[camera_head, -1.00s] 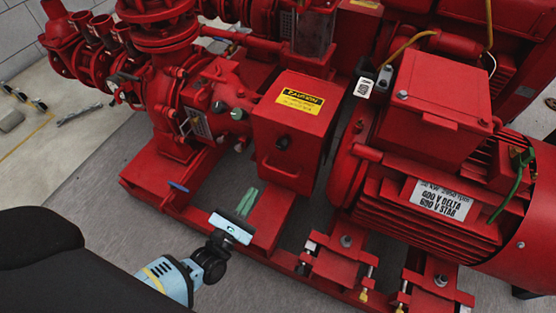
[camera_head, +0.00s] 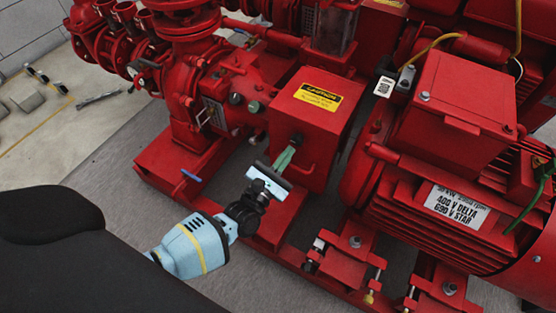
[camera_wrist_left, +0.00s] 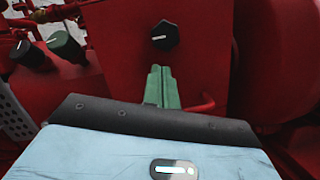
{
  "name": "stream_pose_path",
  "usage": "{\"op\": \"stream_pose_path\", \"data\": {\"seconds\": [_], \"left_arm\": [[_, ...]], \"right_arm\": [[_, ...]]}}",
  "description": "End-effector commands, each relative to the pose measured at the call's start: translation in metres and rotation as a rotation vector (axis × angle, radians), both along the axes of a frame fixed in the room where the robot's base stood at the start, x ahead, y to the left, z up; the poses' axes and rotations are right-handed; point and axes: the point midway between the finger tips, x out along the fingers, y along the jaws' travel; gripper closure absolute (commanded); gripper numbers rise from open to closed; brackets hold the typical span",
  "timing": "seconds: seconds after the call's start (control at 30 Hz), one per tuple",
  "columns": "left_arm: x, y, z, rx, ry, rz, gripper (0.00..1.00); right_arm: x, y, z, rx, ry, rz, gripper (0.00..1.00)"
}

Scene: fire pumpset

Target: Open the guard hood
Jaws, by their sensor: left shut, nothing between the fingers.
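The guard hood (camera_head: 312,105) is a red box with a yellow and black caution label, in the middle of the head view. It looks closed. A round black knob (camera_head: 296,138) is on its front face, and it also shows in the left wrist view (camera_wrist_left: 164,36). A red bar handle (camera_head: 302,170) sits low on the same face, partly hidden behind my gripper. My left gripper (camera_head: 290,149) has green fingers that are shut and empty. Its tips (camera_wrist_left: 160,68) are just below the knob; I cannot tell whether they touch the hood. My right gripper is not in view.
A large red motor (camera_head: 440,205) with a white rating plate stands right of the hood. Red pump pipes (camera_head: 190,50) stand to the left. A red base frame (camera_head: 180,165) runs underneath.

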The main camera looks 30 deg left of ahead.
Motion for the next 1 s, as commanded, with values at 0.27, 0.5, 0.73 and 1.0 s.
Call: {"op": "stream_pose_path", "data": {"seconds": [0.27,0.5,0.73,1.0], "left_arm": [[-0.001,-0.005,0.011,0.001,0.002,0.000,1.00],[-0.001,-0.005,0.011,0.001,0.002,0.000,1.00],[-0.002,-0.005,0.016,0.001,0.014,-0.001,1.00],[-0.005,-0.005,0.026,0.002,0.047,-0.001,1.00]], "right_arm": [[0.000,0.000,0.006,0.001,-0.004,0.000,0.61],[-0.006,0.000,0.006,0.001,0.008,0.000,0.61],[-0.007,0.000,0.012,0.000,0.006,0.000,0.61],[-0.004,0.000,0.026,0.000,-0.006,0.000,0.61]]}}
